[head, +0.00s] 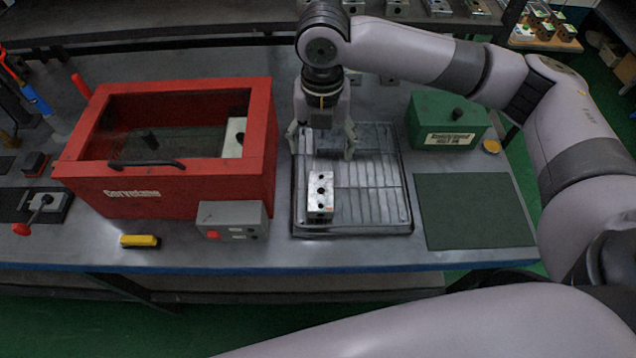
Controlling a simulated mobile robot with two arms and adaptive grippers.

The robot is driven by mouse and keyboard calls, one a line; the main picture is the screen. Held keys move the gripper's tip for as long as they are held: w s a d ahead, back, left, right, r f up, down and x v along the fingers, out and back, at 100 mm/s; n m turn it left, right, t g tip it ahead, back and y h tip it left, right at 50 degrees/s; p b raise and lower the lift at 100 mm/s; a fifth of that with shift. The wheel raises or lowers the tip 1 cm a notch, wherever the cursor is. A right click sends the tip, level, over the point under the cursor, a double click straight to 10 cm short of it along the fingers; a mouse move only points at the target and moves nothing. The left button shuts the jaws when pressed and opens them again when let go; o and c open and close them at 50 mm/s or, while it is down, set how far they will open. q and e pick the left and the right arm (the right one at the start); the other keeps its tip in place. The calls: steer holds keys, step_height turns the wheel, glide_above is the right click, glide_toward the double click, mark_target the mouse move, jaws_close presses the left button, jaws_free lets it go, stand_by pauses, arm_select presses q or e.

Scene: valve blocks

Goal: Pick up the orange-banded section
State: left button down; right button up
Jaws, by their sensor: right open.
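A silver valve block section (320,196) with dark holes in its top lies on the left part of the ribbed metal tray (384,218). I cannot make out an orange band on it. Another pale block (234,138) is inside the red box, partly hidden by its frame. My right gripper (322,143) points down over the back left of the tray, behind the silver block. Its fingers are spread apart with nothing between them. My left gripper is not in view.
The red Corvelane box (160,196) stands left of the tray, a grey button box (232,220) in front of it. A green box (447,122) stands at the back right. The dark green mat (474,211) is bare. A yellow-and-black item (140,241) lies near the front edge.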

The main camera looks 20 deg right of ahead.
steer(key=p, duration=0.2)
glide_above(321, 190)
step_height(321, 190, down, 11)
steer(key=shift+r, duration=0.1)
steer(key=shift+f, duration=0.55)
steer(key=shift+f+p, duration=0.3)
step_height(321, 190, down, 4)
steer(key=shift+r+p, duration=0.15)
steer(key=shift+p, duration=0.45)
steer(key=shift+f, duration=0.45)
steer(key=c, duration=1.6)
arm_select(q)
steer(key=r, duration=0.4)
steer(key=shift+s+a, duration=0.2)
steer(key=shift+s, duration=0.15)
arm_select(e)
steer(key=shift+c, duration=0.4)
steer(key=shift+r, duration=0.15)
